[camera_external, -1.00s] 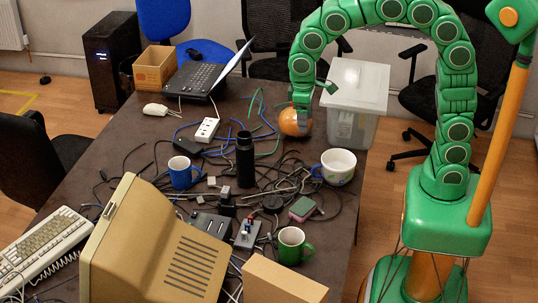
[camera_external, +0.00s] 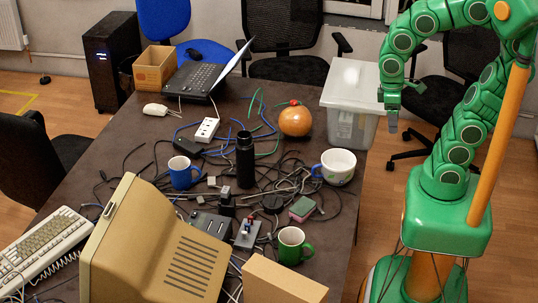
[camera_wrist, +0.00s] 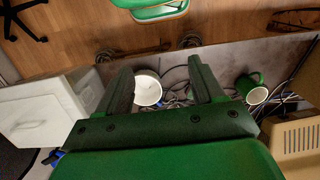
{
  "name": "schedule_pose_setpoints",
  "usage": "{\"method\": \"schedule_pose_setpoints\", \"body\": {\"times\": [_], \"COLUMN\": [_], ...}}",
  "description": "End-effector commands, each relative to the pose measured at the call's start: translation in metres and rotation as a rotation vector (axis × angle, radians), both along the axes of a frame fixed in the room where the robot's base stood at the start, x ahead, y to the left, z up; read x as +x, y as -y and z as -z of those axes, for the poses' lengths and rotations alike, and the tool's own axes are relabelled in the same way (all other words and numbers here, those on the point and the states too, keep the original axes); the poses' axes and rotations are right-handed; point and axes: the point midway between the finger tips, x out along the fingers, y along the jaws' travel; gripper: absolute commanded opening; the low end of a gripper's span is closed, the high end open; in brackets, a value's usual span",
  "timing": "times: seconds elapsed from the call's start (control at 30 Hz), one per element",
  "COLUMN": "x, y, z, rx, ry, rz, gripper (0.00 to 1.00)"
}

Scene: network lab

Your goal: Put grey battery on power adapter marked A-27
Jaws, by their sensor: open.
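My gripper (camera_external: 391,112) hangs beside the table's right edge, in front of the white lidded bin. In the wrist view my gripper (camera_wrist: 160,68) has its two fingers wide apart, with nothing between them. I cannot pick out the grey battery for sure. Several dark adapter-like boxes lie among the cables: one black box (camera_external: 187,146) near the white power strip, a dark box (camera_external: 210,225) near the monitor, and a grey box with red and blue parts (camera_external: 247,233). No marking A-27 is legible on any of them.
An orange ball-like object (camera_external: 295,122) stands on the table near the bin (camera_external: 354,88). A white mug (camera_external: 337,167), green mug (camera_external: 291,246), blue mug (camera_external: 184,174) and black bottle (camera_external: 245,160) stand among tangled cables. The beige monitor (camera_external: 160,250) fills the table's front.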

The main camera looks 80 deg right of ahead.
Motion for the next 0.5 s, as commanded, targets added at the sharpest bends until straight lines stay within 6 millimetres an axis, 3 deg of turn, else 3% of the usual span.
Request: {"method": "schedule_pose_setpoints", "body": {"times": [0.2,0.5], "x": [-0.031,-0.036], "y": [0.007,0.006], "z": [0.004,0.005], "rx": [-0.011,-0.008], "ry": [0.003,0.001], "rz": [0.01,0.008], "gripper": [0.68,0.68]}}
